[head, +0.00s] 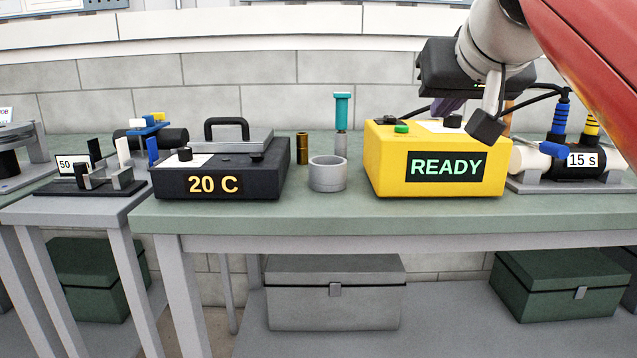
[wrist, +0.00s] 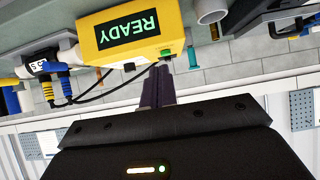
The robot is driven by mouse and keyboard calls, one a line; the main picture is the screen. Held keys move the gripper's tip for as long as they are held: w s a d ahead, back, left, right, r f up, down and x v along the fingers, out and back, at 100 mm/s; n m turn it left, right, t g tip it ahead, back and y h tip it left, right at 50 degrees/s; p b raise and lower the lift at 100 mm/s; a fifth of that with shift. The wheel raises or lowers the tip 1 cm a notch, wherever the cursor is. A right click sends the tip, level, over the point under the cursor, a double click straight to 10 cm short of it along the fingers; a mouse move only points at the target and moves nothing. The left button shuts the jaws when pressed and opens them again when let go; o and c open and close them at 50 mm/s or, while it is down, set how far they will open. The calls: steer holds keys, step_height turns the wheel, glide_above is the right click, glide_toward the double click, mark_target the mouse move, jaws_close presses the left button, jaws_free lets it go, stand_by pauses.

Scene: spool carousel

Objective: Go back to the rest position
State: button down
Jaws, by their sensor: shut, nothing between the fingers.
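My gripper (head: 446,106) hangs above and behind the yellow box (head: 436,160) that reads READY, at the right of the bench. Its dark purple fingers are partly hidden in the head view by the box and my own arm. In the wrist view my gripper (wrist: 158,76) shows its fingers together with nothing between them. That view is upside down, with the yellow box (wrist: 125,30) just past the fingertips. I cannot tell the exact gap between fingers and box.
A black unit reading 20 C (head: 217,184), a grey ring cup (head: 327,174), a brass cylinder (head: 302,149) and a teal-topped post (head: 342,110) stand left of the box. A 15 s device (head: 582,160) with cables stands right. The bench front (head: 330,215) is clear.

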steer(key=s+f+g, duration=0.2)
steer(key=s+f, duration=0.3)
steer(key=f, duration=0.7)
steer(key=s+f+g, duration=0.2)
steer(key=s+f, duration=0.3)
steer(key=f, duration=0.8)
steer(key=s+a+f+g, duration=0.1)
steer(key=s+f, duration=0.5)
steer(key=f, duration=0.6)
steer(key=shift+f+g, duration=0.4)
